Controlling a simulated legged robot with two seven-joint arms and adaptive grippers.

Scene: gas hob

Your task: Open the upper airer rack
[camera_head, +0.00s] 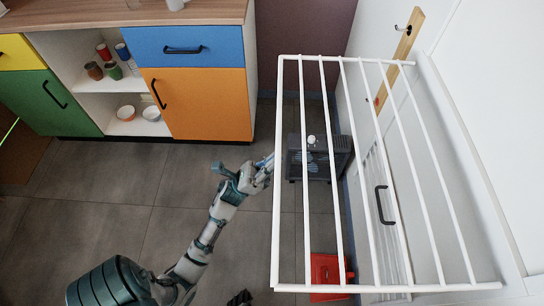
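The upper airer rack (308,188) is a white frame with several long bars. It stands out from the white wall panel at the right, swung out over the floor, and its outer bar is at the left. My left gripper (266,168) is just left of the middle of that outer bar, with its tips close to it. I cannot tell whether they touch, or whether the fingers are open or shut. A lower white rack with a black handle (384,205) shows through the bars, close to the wall. My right gripper is not in view.
A cabinet with an orange door (203,104) and blue drawer stands at the back left; its open shelves hold cups and bowls. A dark box-like object (335,158) and a red object (325,272) are below the rack. Grey floor (110,190) is clear at the left.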

